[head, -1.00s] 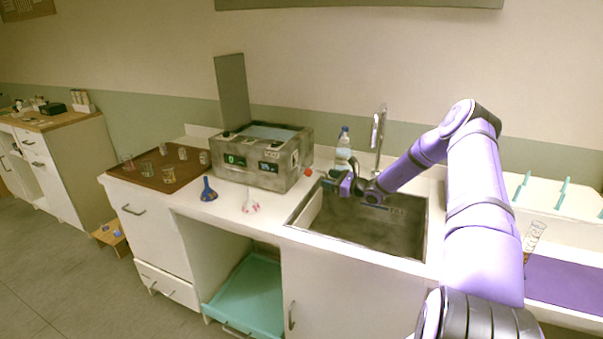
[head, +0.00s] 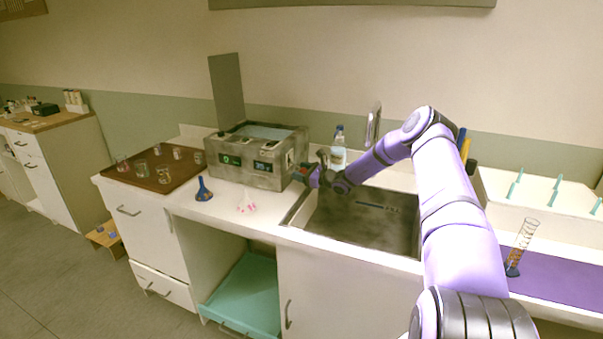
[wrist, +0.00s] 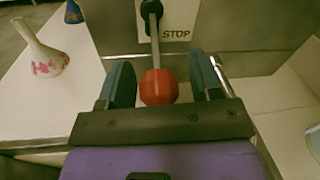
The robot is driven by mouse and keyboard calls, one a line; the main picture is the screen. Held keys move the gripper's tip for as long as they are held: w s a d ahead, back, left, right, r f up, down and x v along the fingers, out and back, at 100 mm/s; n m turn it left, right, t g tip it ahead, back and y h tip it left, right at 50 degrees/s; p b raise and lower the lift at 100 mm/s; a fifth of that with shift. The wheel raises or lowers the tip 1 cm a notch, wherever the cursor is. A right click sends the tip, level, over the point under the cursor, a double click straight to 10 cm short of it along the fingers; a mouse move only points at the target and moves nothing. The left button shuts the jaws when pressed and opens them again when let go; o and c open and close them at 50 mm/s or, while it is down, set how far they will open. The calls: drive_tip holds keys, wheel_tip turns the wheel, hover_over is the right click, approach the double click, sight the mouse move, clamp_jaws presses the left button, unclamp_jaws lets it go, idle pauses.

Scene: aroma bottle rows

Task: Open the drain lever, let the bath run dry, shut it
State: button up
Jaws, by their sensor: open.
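In the wrist view the drain lever (wrist: 158,86) has a red ball knob on a dark rod, beside a plate marked STOP (wrist: 177,34). My gripper (wrist: 162,76) is open, one dark finger on each side of the red knob, with gaps showing. In the head view my gripper (head: 312,177) is at the bath's right side and hides the knob.
The sink (head: 365,225) with its tap (head: 374,125) lies right of the bath, under my arm. A bottle (head: 338,150) stands behind the sink. A blue flask (head: 203,190) and a white-pink flask (head: 247,204) stand before the bath. A brown tray (head: 130,172) holds several glasses.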

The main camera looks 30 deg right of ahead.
sight(304, 168)
clamp_jaws()
drive_tip(key=shift+s+r, duration=0.1)
drive_tip(key=shift+s+d+r+g+h, duration=0.2)
drive_tip(key=shift+r+g+h, duration=0.5)
drive_tip(key=shift+g, duration=0.4)
drive_tip(key=shift+s+d+r+n+g+h, duration=0.15)
drive_tip(key=shift+r+n+g+h, duration=0.25)
drive_tip(key=shift+r+g+h, duration=0.6)
drive_tip(key=r+g+h, duration=0.1)
drive_tip(key=g, duration=0.2)
drive_tip(key=shift+r, duration=0.15)
drive_tip(key=shift+w+r+g+h, duration=0.2)
drive_tip(key=shift+r+g+h, duration=0.65)
drive_tip(key=shift+g+h, duration=0.35)
